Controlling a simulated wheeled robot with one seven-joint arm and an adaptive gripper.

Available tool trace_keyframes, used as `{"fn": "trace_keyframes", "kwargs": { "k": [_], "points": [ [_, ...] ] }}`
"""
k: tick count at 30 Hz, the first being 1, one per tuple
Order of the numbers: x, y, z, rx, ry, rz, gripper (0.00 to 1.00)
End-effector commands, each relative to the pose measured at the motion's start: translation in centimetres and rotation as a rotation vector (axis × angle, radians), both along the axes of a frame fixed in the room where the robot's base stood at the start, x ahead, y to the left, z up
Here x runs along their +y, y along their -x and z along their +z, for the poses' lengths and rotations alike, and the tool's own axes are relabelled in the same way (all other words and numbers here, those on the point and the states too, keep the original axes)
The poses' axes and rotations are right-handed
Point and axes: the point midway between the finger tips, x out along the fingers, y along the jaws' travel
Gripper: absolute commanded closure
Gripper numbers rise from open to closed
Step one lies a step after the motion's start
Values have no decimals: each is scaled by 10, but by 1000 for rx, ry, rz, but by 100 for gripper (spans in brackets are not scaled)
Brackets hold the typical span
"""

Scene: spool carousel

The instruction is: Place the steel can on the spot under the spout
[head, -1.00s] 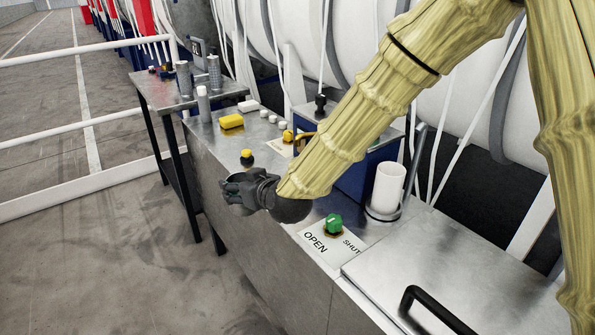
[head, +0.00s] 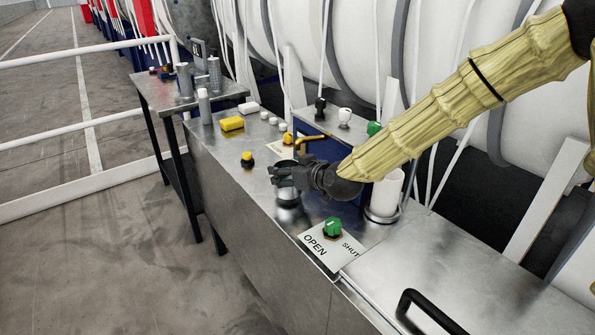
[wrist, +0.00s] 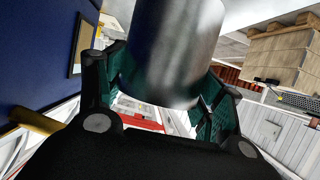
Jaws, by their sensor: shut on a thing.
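The steel can (head: 288,196) is held upright in my gripper (head: 285,179), over the steel counter in the head view. In the wrist view the can (wrist: 172,55) fills the space between the green finger pads, which press on its sides. The brass spout (head: 308,139) comes out of the blue box (head: 325,160), just behind my gripper. Part of it shows at the left of the wrist view (wrist: 38,122). The can's base looks close to the counter.
A green knob (head: 333,227) on an OPEN/SHUT plate stands in front. A white cylinder (head: 387,191) stands to the right of my gripper. A yellow-topped button (head: 247,159) and a yellow block (head: 232,123) are to the left. A black handle (head: 436,312) is at the lower right.

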Motion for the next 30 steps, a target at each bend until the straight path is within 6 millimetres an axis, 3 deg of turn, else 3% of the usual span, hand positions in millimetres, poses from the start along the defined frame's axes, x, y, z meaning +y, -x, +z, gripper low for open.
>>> {"fn": "trace_keyframes", "kwargs": {
  "k": [7, 12, 24, 25, 28, 30],
  "points": [
    [-28, -20, 2, 0, -3, -4, 64],
    [-24, -18, -14, 0, -2, -2, 64],
    [-24, -17, -19, 0, -1, -1, 64],
    [-24, -17, -18, 0, -1, -1, 29],
    [-24, -17, -18, 0, -1, -1, 11],
    [-24, -17, -18, 0, -1, -1, 11]
  ]
}}
